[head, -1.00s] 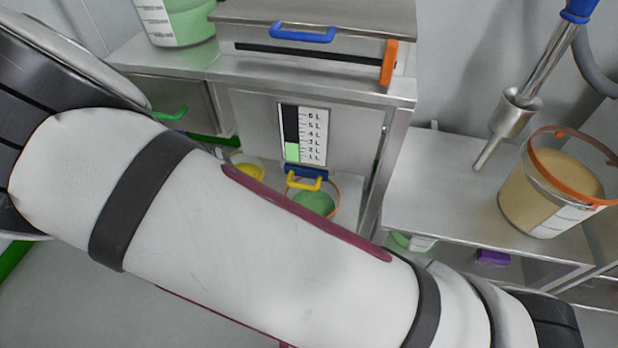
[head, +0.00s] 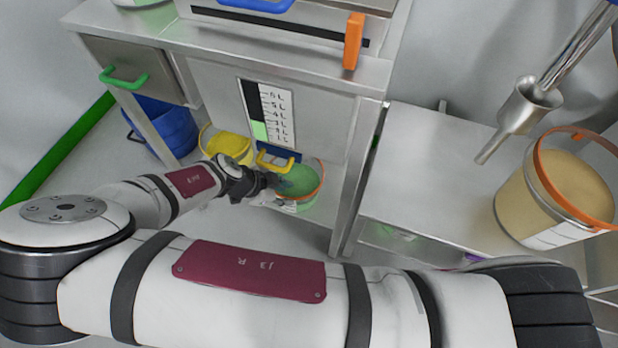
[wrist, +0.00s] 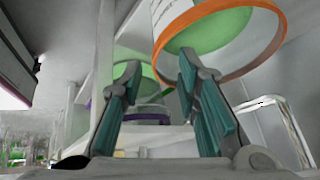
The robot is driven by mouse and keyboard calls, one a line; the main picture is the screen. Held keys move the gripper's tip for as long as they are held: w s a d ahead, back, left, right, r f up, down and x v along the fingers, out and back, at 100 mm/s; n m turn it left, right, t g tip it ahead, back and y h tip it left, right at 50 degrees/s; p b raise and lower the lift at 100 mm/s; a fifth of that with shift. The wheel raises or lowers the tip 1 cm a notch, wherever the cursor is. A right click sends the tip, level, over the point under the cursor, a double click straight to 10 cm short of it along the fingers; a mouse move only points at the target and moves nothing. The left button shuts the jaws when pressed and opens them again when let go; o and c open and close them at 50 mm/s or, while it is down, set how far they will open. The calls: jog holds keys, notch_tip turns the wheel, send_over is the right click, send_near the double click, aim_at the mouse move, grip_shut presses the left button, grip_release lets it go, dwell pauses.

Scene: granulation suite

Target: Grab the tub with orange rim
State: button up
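A tub with an orange rim and green contents (head: 303,184) stands on the low shelf under the cabinet. My gripper (head: 278,183) is at its left side in the head view, partly covering it; contact cannot be told there. In the wrist view my gripper (wrist: 157,68) is open, with teal pads apart and nothing clearly between them. The orange-rimmed tub (wrist: 222,42) shows there at the upper right, beyond the right finger. Another tub with an orange rim and handle (head: 522,205), holding beige contents, stands on the right bench.
A yellow tub (head: 228,148) stands left of the green one, and a blue bin (head: 165,125) is further left. The cabinet (head: 325,118) overhangs the low shelf, with a leg to the right. A metal mixer (head: 525,108) hangs over the right bench (head: 415,175).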

aim_at(301, 198)
jog(key=shift+d+b+x, duration=0.15)
jog(key=shift+b+x, duration=0.75)
jog(key=shift+x, duration=1.1)
jog(key=shift+d+b+x, duration=0.15)
jog(key=shift+b+x, duration=0.75)
jog(key=shift+x, duration=1.1)
jog(key=shift+s+r, duration=0.1)
jog(key=shift+r, duration=0.05)
